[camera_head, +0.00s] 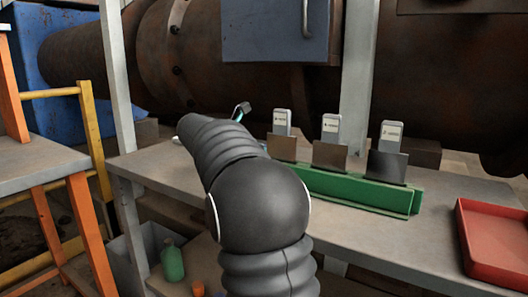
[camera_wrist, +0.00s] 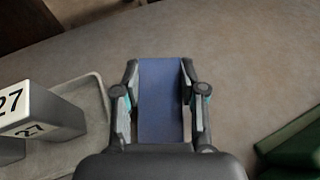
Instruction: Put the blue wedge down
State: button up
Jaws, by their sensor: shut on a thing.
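In the wrist view the blue wedge (camera_wrist: 161,98) sits between the two fingers of my gripper (camera_wrist: 160,95), and the fingers are shut on it from both sides. The grey table surface (camera_wrist: 235,45) shows around and beyond it. I cannot tell whether the wedge touches the table. In the head view my own arm hides the wedge; only a small part of my gripper (camera_head: 241,111) shows past the arm, above the back left of the table (camera_head: 400,240).
In the wrist view a pale tray (camera_wrist: 98,105) with a block marked 27 (camera_wrist: 45,112) lies at left, and part of a green holder (camera_wrist: 292,145) at right. The head view shows the green holder (camera_head: 350,188) with several labelled pieces, and a red tray (camera_head: 490,240) at right.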

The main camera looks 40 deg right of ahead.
jog(key=o, duration=1.1)
jog(key=shift+o, duration=0.2)
